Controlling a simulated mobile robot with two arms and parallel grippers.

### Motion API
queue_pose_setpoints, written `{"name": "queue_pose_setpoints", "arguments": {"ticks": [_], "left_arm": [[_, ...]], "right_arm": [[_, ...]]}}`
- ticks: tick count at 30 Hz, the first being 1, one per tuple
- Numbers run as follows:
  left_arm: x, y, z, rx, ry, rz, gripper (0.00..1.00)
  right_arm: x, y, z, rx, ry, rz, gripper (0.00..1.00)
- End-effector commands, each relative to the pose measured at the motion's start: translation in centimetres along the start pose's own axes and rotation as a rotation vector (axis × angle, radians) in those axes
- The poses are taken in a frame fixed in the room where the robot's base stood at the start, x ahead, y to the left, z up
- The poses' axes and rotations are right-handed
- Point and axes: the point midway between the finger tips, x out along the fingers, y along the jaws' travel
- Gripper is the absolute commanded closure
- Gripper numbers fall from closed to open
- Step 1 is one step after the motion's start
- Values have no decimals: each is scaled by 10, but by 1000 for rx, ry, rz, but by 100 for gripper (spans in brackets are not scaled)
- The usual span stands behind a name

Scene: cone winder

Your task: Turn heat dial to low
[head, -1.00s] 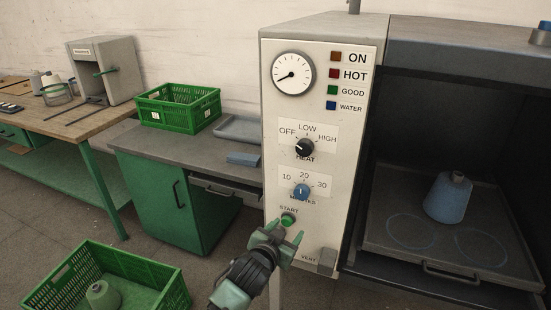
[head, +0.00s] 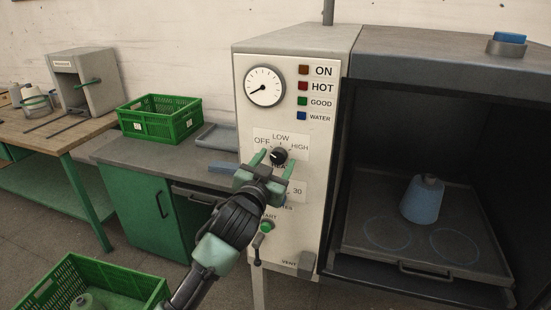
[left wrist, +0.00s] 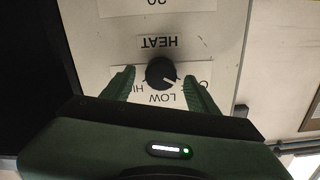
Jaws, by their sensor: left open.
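The heat dial (head: 279,155) is a black round knob on the cream front panel (head: 252,125), with OFF, LOW and HIGH printed around it. In the left wrist view the dial (left wrist: 162,72) appears upside down, and its white pointer line points toward the OFF side. My left gripper (head: 277,158) is open in front of the panel. Its green fingers stand on either side of the dial, and in the left wrist view (left wrist: 160,74) gaps show between the fingers and the knob. The fingers partly cover the HEAT label in the head view. My right gripper is not in view.
Below the dial, the minutes dial is mostly hidden behind my left arm; the green start button (head: 267,225) shows. A vent block (head: 307,263) is at the panel's bottom. To the right, the open chamber holds a blue cone (head: 423,201) on a tray (head: 380,262).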

Motion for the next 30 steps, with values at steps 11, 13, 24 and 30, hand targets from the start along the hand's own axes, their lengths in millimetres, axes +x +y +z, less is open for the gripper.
{"name": "queue_pose_setpoints", "arguments": {"ticks": [11,13,24,30], "left_arm": [[6,0,0,0,0,0,41],[6,0,0,0,0,0,60],[6,0,0,13,-1,0,100],[6,0,-1,84,0,0,100]], "right_arm": [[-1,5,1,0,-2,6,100],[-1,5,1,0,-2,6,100],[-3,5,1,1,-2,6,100],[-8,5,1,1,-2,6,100]]}}
